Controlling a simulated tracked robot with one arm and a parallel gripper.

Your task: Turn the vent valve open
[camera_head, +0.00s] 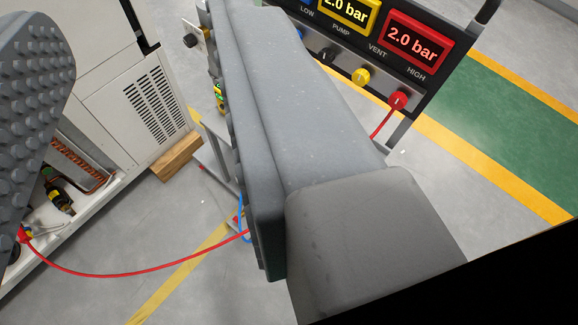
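The gauge panel (455,45) stands at the upper right, beyond my gripper. Its row of knobs is labelled LOW, PUMP, VENT and HIGH. The vent valve is the yellow knob (361,77) below the VENT label. Its handle position is too small to tell. A black knob (326,55) sits left of it and a red knob (398,99) right of it. My gripper (140,50) is open, its studded left finger and grey right finger far apart with nothing gripped. The right finger passes just left of the knobs in the picture and hides part of the panel's stand.
Yellow and red displays (412,40) each read 2.0 bar. A red hose (130,273) runs from a white machine (95,80) behind my right finger; another hangs below the red knob. A wooden block (177,157) lies by the machine. Green floor (500,120) at right is clear.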

